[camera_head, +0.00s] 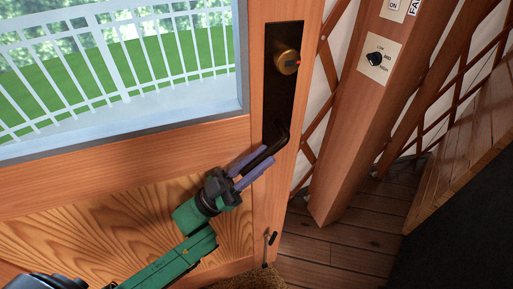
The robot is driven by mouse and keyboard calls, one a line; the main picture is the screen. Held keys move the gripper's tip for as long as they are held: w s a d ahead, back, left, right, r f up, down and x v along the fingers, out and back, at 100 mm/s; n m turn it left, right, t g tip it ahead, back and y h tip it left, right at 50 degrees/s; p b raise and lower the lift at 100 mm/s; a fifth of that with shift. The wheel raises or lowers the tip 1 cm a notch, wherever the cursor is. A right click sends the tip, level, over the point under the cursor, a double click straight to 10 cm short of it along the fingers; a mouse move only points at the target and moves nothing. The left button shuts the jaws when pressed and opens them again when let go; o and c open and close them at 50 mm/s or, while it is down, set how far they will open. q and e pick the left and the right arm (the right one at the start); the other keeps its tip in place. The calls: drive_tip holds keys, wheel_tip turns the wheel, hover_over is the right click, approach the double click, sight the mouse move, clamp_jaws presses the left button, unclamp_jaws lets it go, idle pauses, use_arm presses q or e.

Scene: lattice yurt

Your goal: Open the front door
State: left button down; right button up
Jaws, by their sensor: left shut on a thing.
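The front door (130,180) is wooden with a large window and fills the left and middle of the head view. A dark lever handle (281,135) sits on a long dark plate (277,99) near the door's right edge. A brass lock (287,61) is above the lever. My left gripper (256,166), with purple fingers on a green arm, is at the lever from the lower left. Its fingers are shut on the handle, which hides part of the lever's length. Whether the door stands ajar is hard to tell. My right gripper is not in view.
A wooden post (350,130) with a dial switch (376,59) stands right of the door. Lattice wall lies behind it. A slatted wooden surface (468,135) is at the far right. A mat (255,279) lies at the door's foot, beside plank floor (335,250). A small door stop (268,242) is low on the door.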

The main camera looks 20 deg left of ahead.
use_arm(q)
drive_tip(key=s+d+m+g+h+p, duration=0.2)
drive_tip(key=s+d+g, duration=0.2)
drive_tip(key=s, duration=1)
drive_tip(key=shift+d+p, duration=0.35)
drive_tip(key=shift+d, duration=0.8)
drive_tip(key=c, duration=0.8)
unclamp_jaws()
drive_tip(key=shift+s, duration=0.1)
drive_tip(key=shift+o, duration=0.2)
